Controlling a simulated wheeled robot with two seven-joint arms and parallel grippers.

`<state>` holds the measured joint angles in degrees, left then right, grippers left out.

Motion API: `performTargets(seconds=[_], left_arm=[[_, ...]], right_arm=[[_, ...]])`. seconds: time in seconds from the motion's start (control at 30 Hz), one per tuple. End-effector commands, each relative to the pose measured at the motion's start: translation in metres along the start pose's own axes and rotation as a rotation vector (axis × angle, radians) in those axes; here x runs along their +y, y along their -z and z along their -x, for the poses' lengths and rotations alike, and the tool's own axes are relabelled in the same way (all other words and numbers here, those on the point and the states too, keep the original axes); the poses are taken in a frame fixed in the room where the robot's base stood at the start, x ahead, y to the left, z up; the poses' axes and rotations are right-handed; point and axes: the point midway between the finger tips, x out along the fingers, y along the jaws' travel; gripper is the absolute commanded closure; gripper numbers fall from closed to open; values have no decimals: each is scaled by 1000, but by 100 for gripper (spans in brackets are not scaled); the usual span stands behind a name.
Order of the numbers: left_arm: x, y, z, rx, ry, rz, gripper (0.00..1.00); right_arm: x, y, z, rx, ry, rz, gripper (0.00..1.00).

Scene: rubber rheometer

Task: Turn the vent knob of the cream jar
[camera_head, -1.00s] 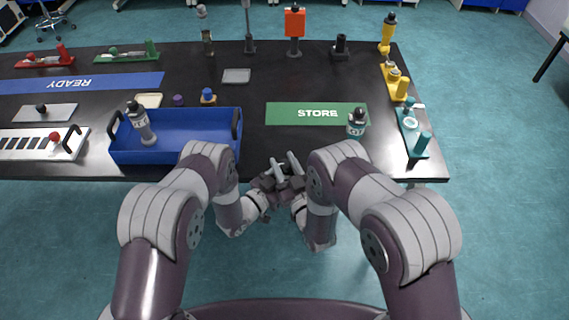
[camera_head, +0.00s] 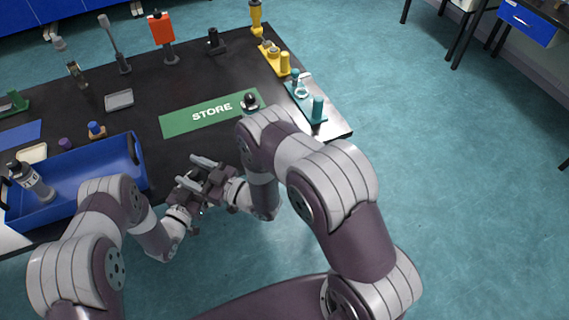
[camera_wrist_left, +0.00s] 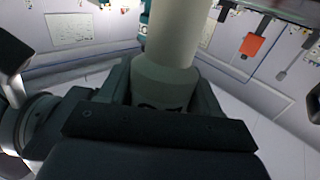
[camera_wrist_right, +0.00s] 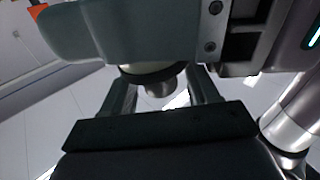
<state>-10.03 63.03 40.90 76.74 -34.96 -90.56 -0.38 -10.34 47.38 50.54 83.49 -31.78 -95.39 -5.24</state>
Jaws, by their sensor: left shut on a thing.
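In the left wrist view a cream cylindrical jar (camera_wrist_left: 170,75) with dark marks low on it stands between the fingers of my left gripper, which is shut on it. In the right wrist view a pale round part with a dark rim (camera_wrist_right: 150,69) and a grey knob-like stub (camera_wrist_right: 158,88) show between the spread fingers of my right gripper (camera_wrist_right: 160,100); gaps show at both sides of the stub. In the head view my left gripper (camera_head: 188,190) and right gripper (camera_head: 214,176) meet close together in front of the table, and the jar is hard to make out there.
The black table (camera_head: 165,160) carries a green STORE mat (camera_head: 185,120) with a dark-capped bottle (camera_head: 250,102) partly behind my right arm. A blue tray (camera_head: 133,168) holds another bottle (camera_head: 33,183). Teal (camera_head: 307,105) and yellow (camera_head: 272,58) fixtures line the right edge.

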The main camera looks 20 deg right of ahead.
Motion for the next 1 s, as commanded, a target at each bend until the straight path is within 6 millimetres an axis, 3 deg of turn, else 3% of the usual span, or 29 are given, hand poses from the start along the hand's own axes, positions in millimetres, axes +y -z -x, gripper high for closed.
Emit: performTargets(seconds=[0.37,0.8,1.0], left_arm=[[0,1,0,2,0,-1,72],[0,0,0,1,0,0,72],[0,0,0,1,0,0,72]], right_arm=[[4,-1,0,-28,606,-20,41],[71,1,103,-30,589,-27,41],[94,-49,93,-278,421,-13,41]])
